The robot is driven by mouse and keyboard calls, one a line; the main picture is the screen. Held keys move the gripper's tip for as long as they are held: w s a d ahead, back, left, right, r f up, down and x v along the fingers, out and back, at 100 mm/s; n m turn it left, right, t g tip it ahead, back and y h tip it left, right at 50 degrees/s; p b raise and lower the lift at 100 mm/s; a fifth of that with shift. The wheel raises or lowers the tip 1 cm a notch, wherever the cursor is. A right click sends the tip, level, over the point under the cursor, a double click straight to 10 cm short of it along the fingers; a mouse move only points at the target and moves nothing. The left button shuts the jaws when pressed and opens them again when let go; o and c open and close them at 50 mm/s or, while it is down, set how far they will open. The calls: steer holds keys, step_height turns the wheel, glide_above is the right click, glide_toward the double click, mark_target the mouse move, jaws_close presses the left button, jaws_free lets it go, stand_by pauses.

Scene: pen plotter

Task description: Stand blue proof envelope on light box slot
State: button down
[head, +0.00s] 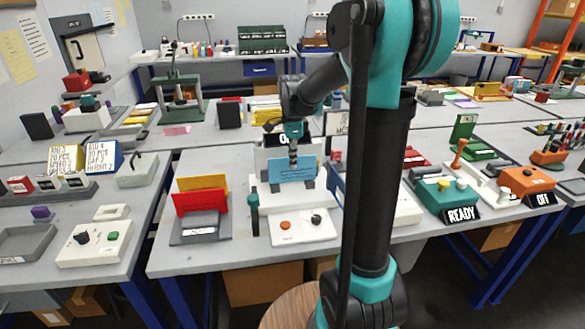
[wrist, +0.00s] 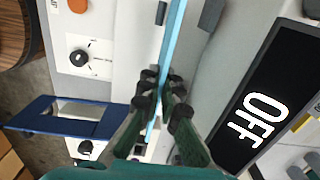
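The blue proof envelope (head: 293,171) is upright in my gripper (head: 293,150), in front of a white machine (head: 321,178) on the middle table. In the wrist view the envelope (wrist: 173,40) shows edge-on as a thin light-blue strip between the fingers of my gripper (wrist: 160,92). The fingers are shut on it. The white machine's black sign (wrist: 258,112) reads OFF in the wrist view. I cannot tell which part is the light box slot, or whether the envelope's lower edge touches anything.
A grey rack (head: 186,238) with red and yellow upright envelopes stands left of the machine. A white control panel (head: 300,236) with an orange button and black knob is in front. A blue frame (wrist: 65,119) stands beside it.

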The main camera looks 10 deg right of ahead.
steer(key=shift+f, duration=1.35)
steer(key=shift+f, duration=0.15)
steer(key=c, duration=1.7)
jaws_free()
step_height(320, 180, up, 12)
steer(key=shift+r, duration=0.15)
